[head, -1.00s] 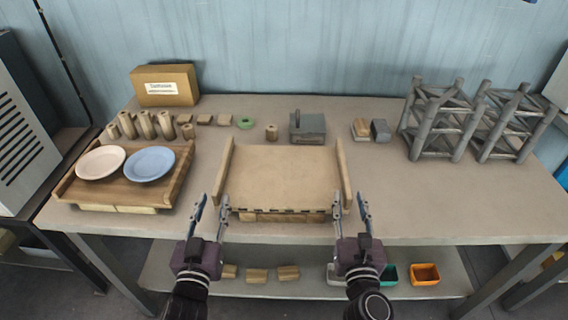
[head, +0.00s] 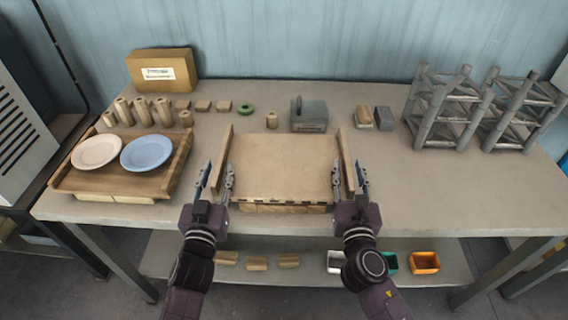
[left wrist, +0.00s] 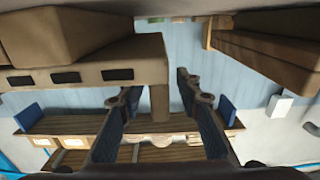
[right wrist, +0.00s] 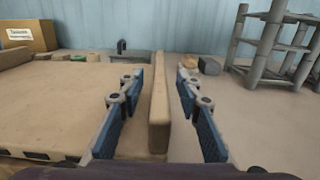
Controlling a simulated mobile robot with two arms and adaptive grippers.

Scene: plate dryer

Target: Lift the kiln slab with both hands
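The kiln slab (head: 283,165) is a flat tan board on the table, with a raised rail along its left and right sides and dark slots on its front edge. My left gripper (head: 217,175) is at the near end of the left rail, its fingers apart on either side of it. In the left wrist view, a rail end (left wrist: 160,102) stands between the open fingers. My right gripper (head: 349,174) is at the near end of the right rail. In the right wrist view, that rail (right wrist: 159,105) stands between the open fingers, with gaps showing.
A wooden board (head: 82,180) with a pink plate (head: 97,151) and a blue plate (head: 147,152) is at the left. Short posts, small blocks and a grey box (head: 309,115) stand behind the slab. Grey racks (head: 445,110) stand at the right. The table between slab and racks is clear.

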